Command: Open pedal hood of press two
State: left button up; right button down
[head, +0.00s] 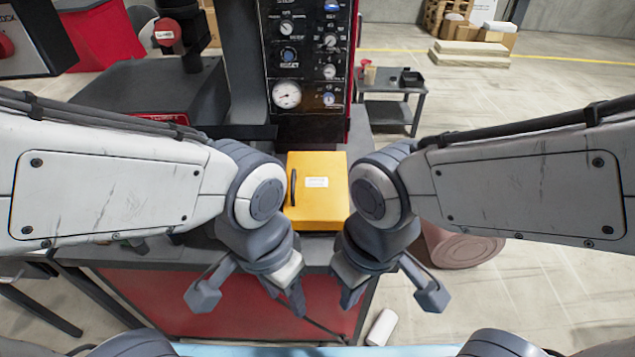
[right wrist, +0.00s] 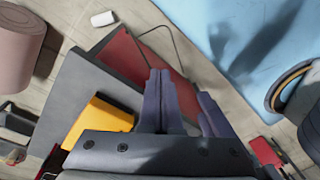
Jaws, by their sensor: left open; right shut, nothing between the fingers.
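The pedal hood looks to be the yellow box (head: 322,210) with a black handle (head: 293,187) along its left side and a white label (head: 316,182) on top. It sits on the grey bench in front of a dark gauge panel, with no opening visible. It also shows in the right wrist view (right wrist: 98,122), partly cut off by my gripper body. My left gripper (head: 284,297) is open and empty, below and left of the box in the head view. My right gripper (head: 348,300) is shut and empty, below the box; its fingers (right wrist: 160,78) are together. Neither touches the box.
The gauge panel (head: 308,55) stands behind the box. The bench (head: 130,254) has a red front (head: 225,305). A small side table (head: 385,108) is behind at right. A white cylinder (head: 382,327) lies on the floor.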

aim_at(316, 197)
jog(key=k, duration=1.2)
jog(key=u, duration=0.6)
jog(key=i, duration=0.8)
jog(key=z, duration=0.6)
